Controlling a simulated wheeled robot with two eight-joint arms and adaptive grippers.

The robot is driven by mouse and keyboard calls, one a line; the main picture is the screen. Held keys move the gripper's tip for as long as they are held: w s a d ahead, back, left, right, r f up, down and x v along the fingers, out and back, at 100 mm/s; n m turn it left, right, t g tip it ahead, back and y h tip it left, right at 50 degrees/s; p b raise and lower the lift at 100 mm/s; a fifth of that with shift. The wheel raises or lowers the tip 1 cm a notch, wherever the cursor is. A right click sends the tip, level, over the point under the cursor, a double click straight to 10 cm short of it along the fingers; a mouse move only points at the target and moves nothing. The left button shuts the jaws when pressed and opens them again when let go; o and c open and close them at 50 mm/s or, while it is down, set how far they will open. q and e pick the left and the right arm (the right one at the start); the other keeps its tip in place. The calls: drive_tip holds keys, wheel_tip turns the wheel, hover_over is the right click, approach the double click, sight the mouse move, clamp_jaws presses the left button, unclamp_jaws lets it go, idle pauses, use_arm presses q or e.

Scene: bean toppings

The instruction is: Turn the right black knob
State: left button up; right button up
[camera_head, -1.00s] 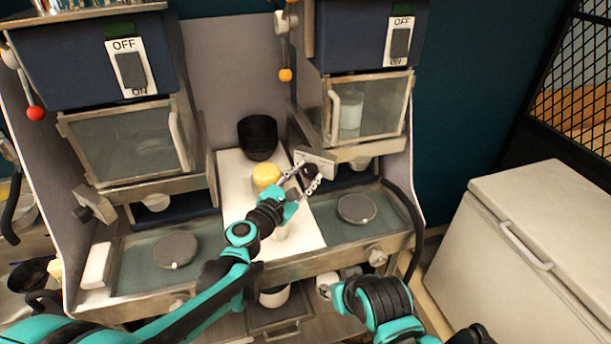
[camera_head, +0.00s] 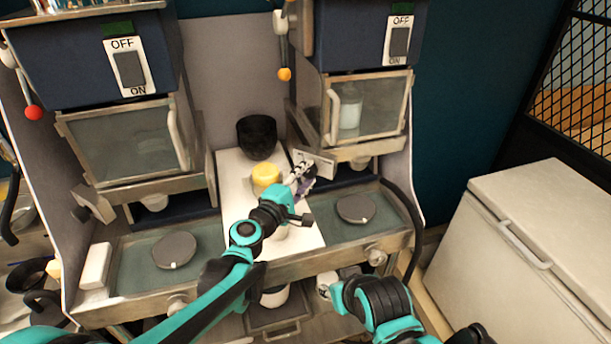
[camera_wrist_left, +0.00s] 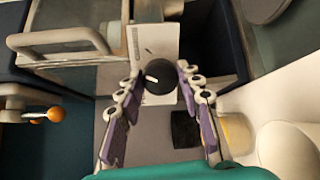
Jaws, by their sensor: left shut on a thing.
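The right black knob (camera_head: 311,170) is on a metal plate (camera_head: 318,157) on the right dispenser's left side, below its glass-door compartment. My left gripper (camera_head: 303,175) reaches it from the front left and hides part of it. In the left wrist view the knob (camera_wrist_left: 159,77) is round and black with a short white mark. The two fingertips of my left gripper (camera_wrist_left: 158,84) are on either side of it, shut on it. My right arm shows at the bottom of the head view; I cannot make out its gripper's fingers.
A yellow-topped object (camera_head: 267,175) stands close beside my left gripper on a white board (camera_head: 235,195). Black bowls (camera_head: 257,137) stand behind. Round grey discs (camera_head: 356,209) lie on the trays at both sides. A white chest (camera_head: 535,240) stands at the right.

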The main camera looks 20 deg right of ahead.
use_arm(q)
drive_tip(key=shift+m, duration=1.9)
drive_tip(key=o, duration=1.2)
drive_tip(key=shift+f, duration=0.1)
drive_tip(key=shift+c, duration=0.2)
drive_tip(key=shift+s, duration=0.1)
drive_tip(key=v, duration=1.2)
drive_tip(key=shift+d, duration=0.1)
